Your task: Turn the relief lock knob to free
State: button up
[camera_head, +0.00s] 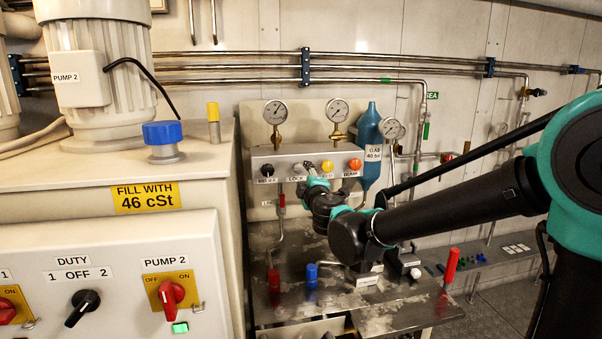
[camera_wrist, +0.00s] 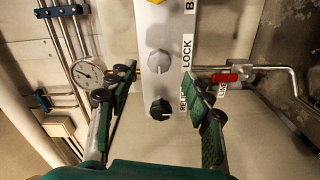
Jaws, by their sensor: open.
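The grey lock knob (camera_wrist: 158,62) sits on the front of the valve panel beside the LOCK label, in the wrist view. The black relief knob (camera_wrist: 160,109) is below it in that view, beside a partly covered RELIEF label. My gripper (camera_wrist: 158,83) is open and empty, its two green-padded fingers on either side of the panel strip. Both knobs appear between or just beyond the fingers, without visible contact. In the head view my gripper (camera_head: 314,182) is in front of the panel near the LOCK label, and hides part of that area.
The panel (camera_head: 257,158) also carries a yellow knob (camera_head: 328,166) and an orange knob (camera_head: 355,164). Gauges (camera_head: 276,112) stand above it. A red-handled valve (camera_wrist: 227,77) is right of the fingers in the wrist view. A metal bench (camera_head: 275,312) lies below, with small fittings.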

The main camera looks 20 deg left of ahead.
jog(key=shift+v, duration=2.25)
jog(key=w+d+f+m+g+h, duration=0.1)
jog(key=d+f+m+h, duration=0.3)
jog(key=d, duration=0.7)
jog(key=w+d+f+m+h, duration=0.1)
jog(key=d+f+m+h, duration=0.3)
jog(key=d, duration=0.6)
jog(key=w+d+f+m+g+h, duration=0.1)
jog(key=d+f+m+h, duration=0.3)
jog(key=d, duration=0.7)
jog(key=s+d+f+m+g, duration=0.3)
jog(key=s+d+f+m, duration=0.1)
jog(key=d+f, duration=0.35)
jog(key=s+d+f+m+g+y, duration=0.1)
jog(key=s+d+f+m+g, duration=0.1)
jog(key=s+f, duration=0.4)
jog(key=s+d+f+m+g+y, duration=0.1)
jog(key=s+d+f+m+g, duration=0.2)
jog(key=s, duration=0.8)
notch_tip(320, 180, down, 3)
jog(key=shift+r+g, duration=0.15)
jog(key=shift+g, duration=0.35)
jog(key=shift+s+d, duration=0.1)
jog(key=shift+d, duration=0.05)
